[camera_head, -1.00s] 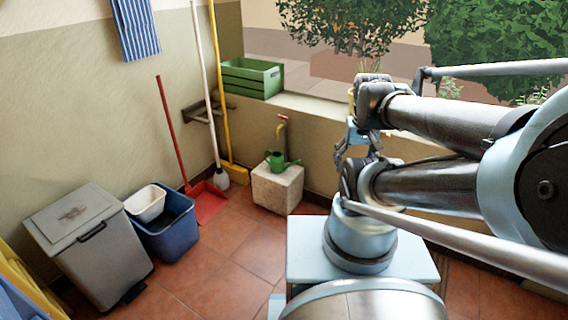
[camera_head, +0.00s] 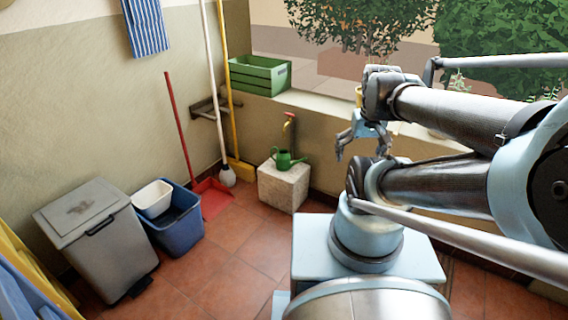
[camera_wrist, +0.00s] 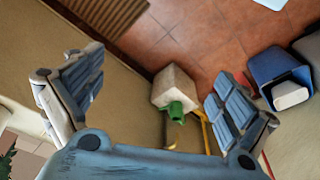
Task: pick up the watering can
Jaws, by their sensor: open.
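The green watering can (camera_head: 286,159) stands on a pale stone block (camera_head: 283,188) against the low wall, under a tap (camera_head: 289,121). In the wrist view the watering can (camera_wrist: 176,111) shows small, beyond and between my fingers, on the block (camera_wrist: 175,84). My gripper (camera_head: 362,152) hangs to the right of the can in the head view, apart from it, in front of the wall. In the wrist view my gripper (camera_wrist: 150,95) has its two fingers spread wide with nothing between them.
A green crate (camera_head: 259,75) sits on the wall ledge. A blue bin with a white tub (camera_head: 153,198), a grey pedal bin (camera_head: 97,240) and a red dustpan (camera_head: 213,197) stand left of the block. Tiled floor (camera_head: 240,235) in front is clear.

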